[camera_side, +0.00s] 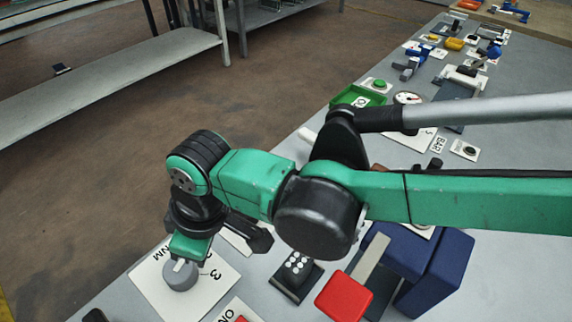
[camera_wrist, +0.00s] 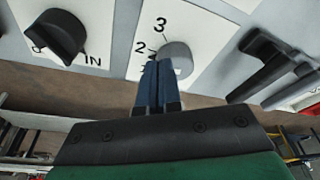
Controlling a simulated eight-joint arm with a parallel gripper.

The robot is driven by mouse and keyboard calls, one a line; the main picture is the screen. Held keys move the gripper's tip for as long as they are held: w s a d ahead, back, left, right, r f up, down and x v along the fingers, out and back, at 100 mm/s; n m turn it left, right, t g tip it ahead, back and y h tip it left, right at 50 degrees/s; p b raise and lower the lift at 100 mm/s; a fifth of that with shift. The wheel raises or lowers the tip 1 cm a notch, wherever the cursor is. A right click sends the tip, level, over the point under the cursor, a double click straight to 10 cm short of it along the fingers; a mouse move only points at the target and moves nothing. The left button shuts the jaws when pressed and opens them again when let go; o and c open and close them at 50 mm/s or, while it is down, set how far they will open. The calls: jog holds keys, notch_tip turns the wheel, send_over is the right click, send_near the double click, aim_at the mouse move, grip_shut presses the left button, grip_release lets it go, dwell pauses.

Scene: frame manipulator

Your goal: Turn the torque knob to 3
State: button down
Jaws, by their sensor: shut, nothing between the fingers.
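The torque knob (camera_side: 180,276) is a short grey cylinder with a pale pointer mark on top. It sits on a white plate (camera_side: 205,292) printed with 2, 3 and NM. In the wrist view the grey knob (camera_wrist: 179,57) shows just right of my fingertips, with 3 above it and 2 to its left. My gripper (camera_wrist: 157,64) has its two dark blue fingers together, with nothing between them. The fingertips overlap the knob's left edge in that view; I cannot tell whether they touch it. In the side view my green wrist hides the fingertips and part of the plate.
A black knob (camera_wrist: 58,36) on a plate marked IN is to the left in the wrist view. A black lever (camera_wrist: 268,62) is to the right. A red block (camera_side: 344,298), a black box with white dots (camera_side: 294,273) and large blue blocks (camera_side: 437,272) stand nearby.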

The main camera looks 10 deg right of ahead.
aim_at(180, 272)
jog(key=shift+f, duration=1.55)
jog(key=shift+a, duration=0.25)
jog(key=shift+s, duration=0.85)
jog(key=shift+s+a, duration=0.3)
jog(key=shift+s, duration=0.3)
